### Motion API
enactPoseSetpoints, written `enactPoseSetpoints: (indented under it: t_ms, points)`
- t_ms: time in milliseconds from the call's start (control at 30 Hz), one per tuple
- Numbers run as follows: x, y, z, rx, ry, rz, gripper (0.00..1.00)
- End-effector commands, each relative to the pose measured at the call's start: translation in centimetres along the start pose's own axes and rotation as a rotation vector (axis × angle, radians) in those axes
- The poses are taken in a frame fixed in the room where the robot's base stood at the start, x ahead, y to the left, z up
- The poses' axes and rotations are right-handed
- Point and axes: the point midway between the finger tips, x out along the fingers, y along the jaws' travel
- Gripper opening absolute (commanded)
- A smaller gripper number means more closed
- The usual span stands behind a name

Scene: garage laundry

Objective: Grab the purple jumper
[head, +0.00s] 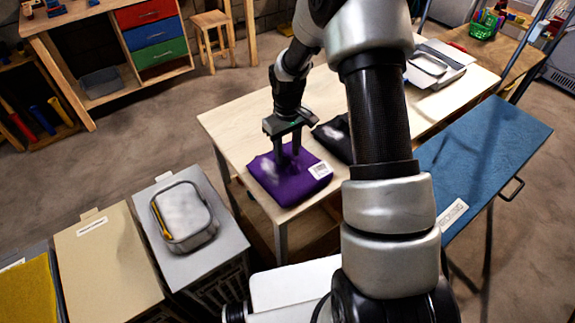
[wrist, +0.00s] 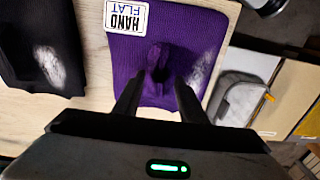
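The purple jumper (head: 290,184) lies folded on the pale wooden table, with a white label on its right part and a pale patch on its left. In the wrist view the jumper (wrist: 130,55) fills the middle, and its label reads "HAND FLAT". A raised fold of its cloth stands between the fingers. My gripper (head: 288,153) points down at the jumper, with its fingertips at the cloth. In the wrist view my gripper (wrist: 159,82) has its fingers apart, one on each side of the fold. Whether they touch the fold is unclear.
A black folded garment (head: 333,136) lies beside the jumper, partly behind my arm. A blue board (head: 490,150) stands at right.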

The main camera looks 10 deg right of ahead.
Motion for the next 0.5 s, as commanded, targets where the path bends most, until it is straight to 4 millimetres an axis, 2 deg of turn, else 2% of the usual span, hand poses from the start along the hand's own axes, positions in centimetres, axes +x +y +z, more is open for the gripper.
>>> enactPoseSetpoints:
  t_ms: [100, 300, 367, 500]
  points:
    - [0.69, 0.02, 0.01, 0.000, 0.000, 0.001, 0.38]
    - [0.73, 0.04, 0.00, 0.000, 0.001, 0.001, 0.38]
    - [0.73, 0.04, 0.00, 0.000, 0.001, 0.001, 0.29]
    - [0.72, 0.04, 0.00, 0.000, 0.001, 0.001, 0.05]
